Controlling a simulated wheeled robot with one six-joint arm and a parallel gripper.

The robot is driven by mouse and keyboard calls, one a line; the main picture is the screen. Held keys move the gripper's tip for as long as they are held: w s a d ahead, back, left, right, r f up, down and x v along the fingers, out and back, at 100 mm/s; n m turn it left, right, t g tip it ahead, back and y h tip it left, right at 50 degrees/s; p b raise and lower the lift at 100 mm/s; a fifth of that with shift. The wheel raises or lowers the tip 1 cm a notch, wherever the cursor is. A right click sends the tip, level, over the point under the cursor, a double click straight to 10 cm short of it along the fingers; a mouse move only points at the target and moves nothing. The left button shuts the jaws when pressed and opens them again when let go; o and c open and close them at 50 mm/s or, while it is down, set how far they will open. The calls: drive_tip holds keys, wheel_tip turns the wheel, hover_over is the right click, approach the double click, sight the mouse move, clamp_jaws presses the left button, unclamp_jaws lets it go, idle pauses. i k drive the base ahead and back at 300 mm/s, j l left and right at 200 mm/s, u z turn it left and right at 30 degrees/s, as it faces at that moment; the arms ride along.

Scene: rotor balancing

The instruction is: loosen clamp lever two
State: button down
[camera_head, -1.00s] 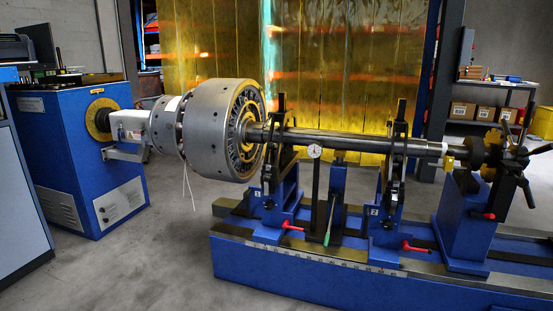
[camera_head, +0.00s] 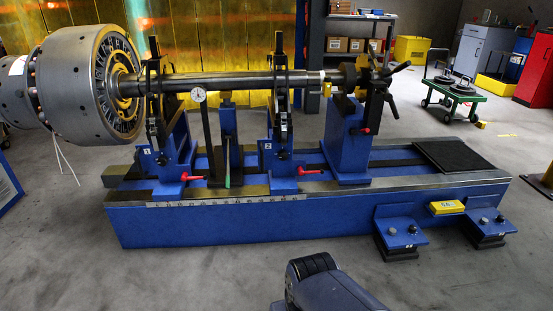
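Pedestal two (camera_head: 283,155), a blue stand marked with a 2, carries the rotor shaft (camera_head: 225,80) near the middle of the bed. A red-handled clamp lever (camera_head: 311,171) sticks out to the right at its foot. A similar red lever (camera_head: 192,177) is at the foot of pedestal one (camera_head: 168,150), to the left. A grey and black part at the bottom edge looks like a piece of my arm. It is well in front of the bed and apart from the lever. My gripper's fingers are not in view.
The blue machine bed (camera_head: 270,220) spans the middle, with a scale along its front edge. A large steel rotor (camera_head: 85,85) hangs at the left. A dial gauge (camera_head: 198,95) stands between the pedestals. Two blue feet jut out at front right. The grey floor in front is mostly clear.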

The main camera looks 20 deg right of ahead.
sight(301, 172)
drive_tip(key=i+z, duration=0.1)
drive_tip(key=i, duration=1)
